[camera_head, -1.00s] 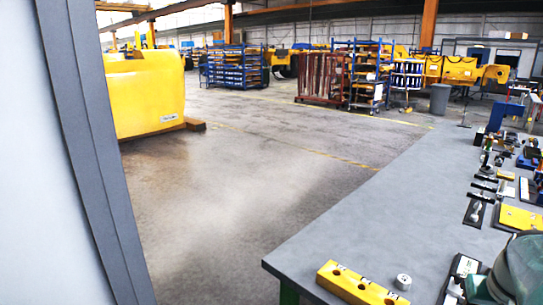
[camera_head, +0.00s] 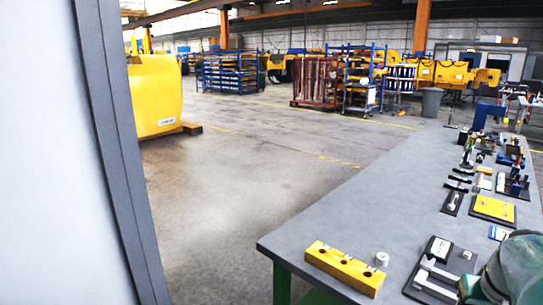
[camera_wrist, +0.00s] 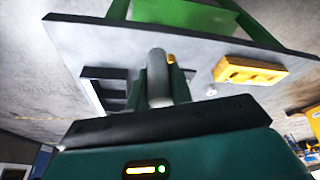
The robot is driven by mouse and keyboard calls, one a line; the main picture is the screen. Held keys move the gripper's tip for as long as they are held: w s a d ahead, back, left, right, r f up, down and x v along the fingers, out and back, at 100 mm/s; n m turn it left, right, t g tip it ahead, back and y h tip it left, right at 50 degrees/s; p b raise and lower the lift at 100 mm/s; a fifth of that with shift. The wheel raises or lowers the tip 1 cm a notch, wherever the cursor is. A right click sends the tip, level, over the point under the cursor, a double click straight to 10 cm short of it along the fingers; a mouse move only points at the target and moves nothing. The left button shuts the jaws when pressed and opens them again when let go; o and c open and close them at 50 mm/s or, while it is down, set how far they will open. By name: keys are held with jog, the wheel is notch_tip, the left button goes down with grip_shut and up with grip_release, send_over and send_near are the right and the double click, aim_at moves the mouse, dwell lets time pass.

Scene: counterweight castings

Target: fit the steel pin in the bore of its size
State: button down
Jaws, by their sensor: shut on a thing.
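A yellow block (camera_head: 345,270) with a row of round bores in its top lies near the front left corner of the grey table. It also shows in the wrist view (camera_wrist: 248,72), right of my gripper (camera_wrist: 160,82). In the wrist view my gripper is shut on a grey steel pin (camera_wrist: 157,72), which stands out between the fingers. The pin is apart from the block. In the head view only a green part of my arm shows at the lower right edge; the fingers and the pin are out of that picture.
The table (camera_head: 320,228) has clear room behind the block. A small silver cylinder (camera_head: 382,258) stands just right of it. A black tray (camera_head: 428,287) with metal gauges lies further right. Several tools and a yellow plate (camera_head: 494,208) line the right side. A pale panel fills the left.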

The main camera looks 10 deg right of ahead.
jog(key=shift+w+f, duration=0.15)
jog(key=shift+w, duration=0.1)
jog(key=w+a+f+n, duration=0.2)
jog(key=w+a+f, duration=1)
jog(key=w+a, duration=0.2)
jog(key=w+a+f+n+y, duration=0.1)
jog(key=w+a+f+n, duration=0.2)
jog(key=w+a+f, duration=0.9)
jog(key=w+a, duration=0.2)
jog(key=shift+w+a+f+y, duration=0.2)
jog(key=shift+w+a+y, duration=0.1)
